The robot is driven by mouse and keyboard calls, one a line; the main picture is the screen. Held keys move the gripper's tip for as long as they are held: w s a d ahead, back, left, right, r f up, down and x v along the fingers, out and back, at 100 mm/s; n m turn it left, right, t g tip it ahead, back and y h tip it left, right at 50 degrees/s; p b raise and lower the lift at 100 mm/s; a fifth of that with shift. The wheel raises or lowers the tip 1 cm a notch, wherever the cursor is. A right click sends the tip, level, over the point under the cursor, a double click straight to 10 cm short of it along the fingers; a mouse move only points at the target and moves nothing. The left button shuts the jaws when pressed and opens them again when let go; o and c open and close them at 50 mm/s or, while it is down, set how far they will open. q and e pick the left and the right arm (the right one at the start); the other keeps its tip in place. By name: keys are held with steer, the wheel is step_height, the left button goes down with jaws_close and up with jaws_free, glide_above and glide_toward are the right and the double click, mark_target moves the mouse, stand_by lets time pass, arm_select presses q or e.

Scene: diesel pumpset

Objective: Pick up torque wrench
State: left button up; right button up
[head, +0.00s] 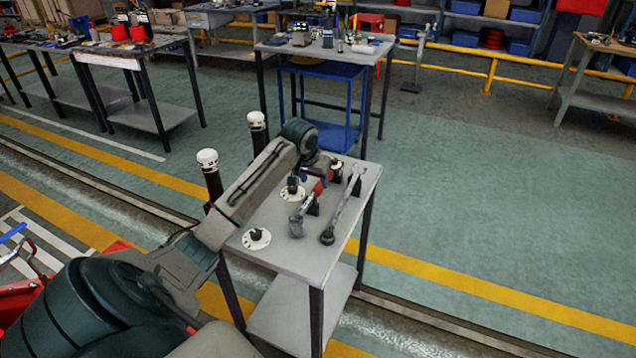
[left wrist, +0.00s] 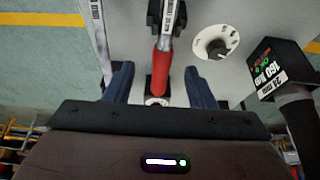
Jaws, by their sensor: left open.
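A wrench with a red handle (head: 320,187) and a grey head (head: 296,224) rests in black holders on the small grey table (head: 275,258). A longer grey wrench (head: 344,207) lies beside it, nearer the table's right edge. I cannot tell by name which is the torque wrench. My left gripper (head: 318,174) is over the far part of the table, at the red handle. In the left wrist view, the red handle (left wrist: 162,68) lies between the two open blue fingers (left wrist: 158,86), with gaps on both sides. My right gripper is not in view.
Two white discs with black knobs (head: 257,239) sit on the table's left part. Two dark posts with white caps (head: 207,160) stand at its left side. A black labelled block (left wrist: 276,68) shows at right in the wrist view. The floor (head: 470,190) to the right is clear.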

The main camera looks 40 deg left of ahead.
mark_target(317, 188)
arm_select(q)
steer(key=x, duration=0.4)
steer(key=shift+w+f+p, duration=0.15)
steer(key=shift+f+p, duration=0.15)
steer(key=x, duration=0.2)
steer(key=p+x, duration=0.1)
steer(key=x, duration=0.1)
steer(key=shift+w+a, duration=0.15)
steer(key=shift+a, duration=0.2)
steer(key=shift+w+a+f, duration=0.1)
steer(key=shift+w+f, duration=0.15)
steer(key=shift+f, duration=0.4)
steer(key=shift+c, duration=0.4)
steer(key=shift+r, duration=0.1)
jaws_close()
